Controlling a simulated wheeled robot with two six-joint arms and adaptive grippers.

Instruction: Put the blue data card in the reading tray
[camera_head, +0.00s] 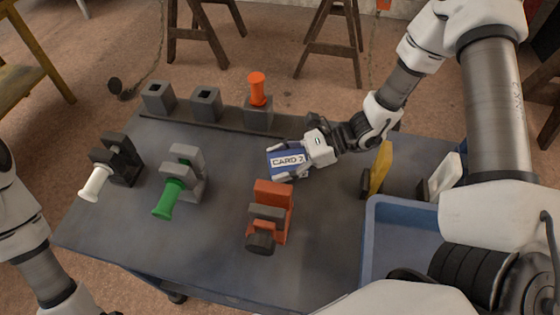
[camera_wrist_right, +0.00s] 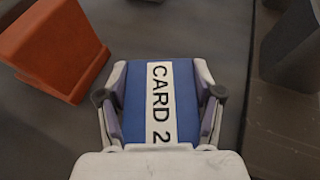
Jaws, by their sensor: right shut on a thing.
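The blue data card (camera_head: 279,167) has a white label strip. In the right wrist view the card (camera_wrist_right: 183,105) reads "CARD 2". My right gripper (camera_head: 293,160) is shut on the card, with one finger along each side edge, and holds it over the middle of the grey table. A blue open tray (camera_head: 371,235) with raised walls is at the right front of the table, partly hidden by my right arm; I cannot tell whether it is the reading tray. My left arm enters at the left edge, but its gripper is out of view.
An orange block with a dark knob (camera_head: 272,197) stands just in front of the card. Green-handled (camera_head: 170,198) and white-handled (camera_head: 95,184) brackets are left. Grey sockets (camera_head: 206,104), one with an orange peg (camera_head: 257,90), line the back. Yellow (camera_head: 381,166) and white (camera_head: 445,175) upright pieces stand right.

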